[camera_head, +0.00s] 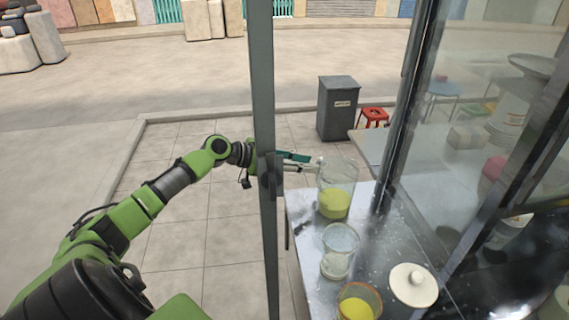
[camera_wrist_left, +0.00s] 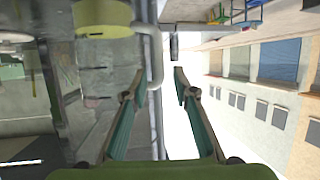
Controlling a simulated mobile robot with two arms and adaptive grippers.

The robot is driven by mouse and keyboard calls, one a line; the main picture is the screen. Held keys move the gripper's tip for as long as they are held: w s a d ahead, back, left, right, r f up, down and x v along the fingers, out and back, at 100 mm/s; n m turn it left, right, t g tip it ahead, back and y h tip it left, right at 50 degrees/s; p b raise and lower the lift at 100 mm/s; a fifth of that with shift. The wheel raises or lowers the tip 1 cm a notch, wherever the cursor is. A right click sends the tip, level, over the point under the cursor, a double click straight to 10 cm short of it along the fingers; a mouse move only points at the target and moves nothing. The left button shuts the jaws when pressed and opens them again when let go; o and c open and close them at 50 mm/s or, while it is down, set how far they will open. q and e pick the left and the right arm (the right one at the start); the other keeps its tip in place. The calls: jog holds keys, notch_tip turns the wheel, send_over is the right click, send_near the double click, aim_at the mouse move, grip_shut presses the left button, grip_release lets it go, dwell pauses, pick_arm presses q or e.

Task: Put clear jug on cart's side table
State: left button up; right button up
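A large clear jug (camera_head: 335,203) with yellow juice in its lower part stands upright on the metal counter (camera_head: 299,222), near its far end. Its yellow contents also show at the top left of the left wrist view (camera_wrist_left: 101,18). My left gripper (camera_head: 315,163) reaches in from the left, at the jug's upper left side. Its two teal fingers are apart in the left wrist view (camera_wrist_left: 159,74), with a pale upright bar, seemingly the jug's handle, between or just beyond them. Contact is unclear. My right gripper is out of view.
A grey post (camera_head: 262,80) crosses in front of my left arm. A smaller clear glass (camera_head: 340,252), a yellow-filled container (camera_head: 358,303) and a white lid (camera_head: 413,285) occupy the near counter. A pale table (camera_head: 376,146) is behind. Glass panels stand at right.

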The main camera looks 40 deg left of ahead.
pick_arm(q)
jog(key=b+v, duration=0.2)
jog(key=v, duration=0.6)
jog(key=shift+f, duration=0.1)
